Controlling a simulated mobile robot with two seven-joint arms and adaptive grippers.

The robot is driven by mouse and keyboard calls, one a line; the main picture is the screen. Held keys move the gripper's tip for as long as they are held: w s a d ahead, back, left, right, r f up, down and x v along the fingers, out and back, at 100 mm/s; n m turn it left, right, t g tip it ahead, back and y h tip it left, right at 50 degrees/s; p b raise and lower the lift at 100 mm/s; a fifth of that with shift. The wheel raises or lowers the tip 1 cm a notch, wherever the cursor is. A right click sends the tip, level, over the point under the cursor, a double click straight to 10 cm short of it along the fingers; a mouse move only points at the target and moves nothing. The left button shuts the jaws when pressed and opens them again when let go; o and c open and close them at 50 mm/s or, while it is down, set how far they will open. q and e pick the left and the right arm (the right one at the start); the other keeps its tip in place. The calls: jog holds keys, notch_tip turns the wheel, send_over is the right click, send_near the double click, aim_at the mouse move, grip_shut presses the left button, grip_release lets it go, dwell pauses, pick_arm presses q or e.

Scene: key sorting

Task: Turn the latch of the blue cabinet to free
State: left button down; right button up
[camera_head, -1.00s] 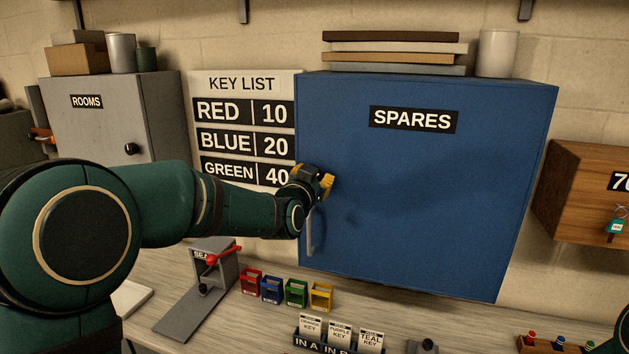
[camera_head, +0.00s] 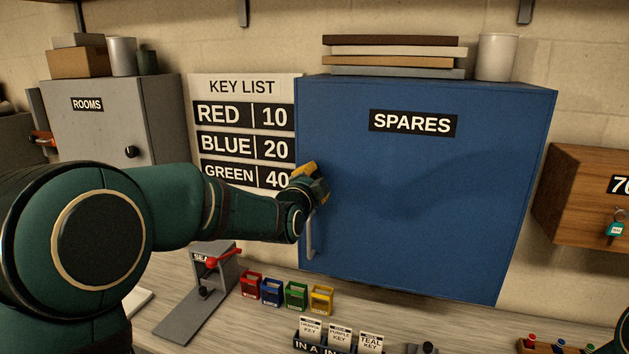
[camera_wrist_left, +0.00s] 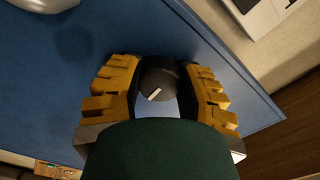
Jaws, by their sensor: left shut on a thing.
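The blue cabinet (camera_head: 430,190) with the SPARES label hangs on the wall. Its door is closed, and a grey bar handle (camera_head: 310,236) shows at its lower left. The latch (camera_wrist_left: 160,80) is a dark round knob with a white mark, seen in the left wrist view. My left gripper (camera_head: 312,182) is at the cabinet's left edge, above the handle. Its yellow fingers (camera_wrist_left: 160,88) stand on both sides of the knob and are shut on it. In the head view the gripper hides the knob. My right gripper is not in view.
A grey ROOMS cabinet (camera_head: 90,125) and the key list (camera_head: 245,88) are to the left. Books (camera_head: 390,58) and a white cup (camera_head: 497,57) stand on the blue cabinet. Small coloured boxes (camera_head: 296,294) and a red-handled device (camera_head: 222,258) sit on the counter below.

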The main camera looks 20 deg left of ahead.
pick_arm(q)
jog(key=shift+m, duration=0.3)
jog(key=c, duration=0.5)
grip_release()
jog(key=s, duration=1.2)
jog(key=shift+a, duration=0.2)
jog(key=shift+f, duration=0.1)
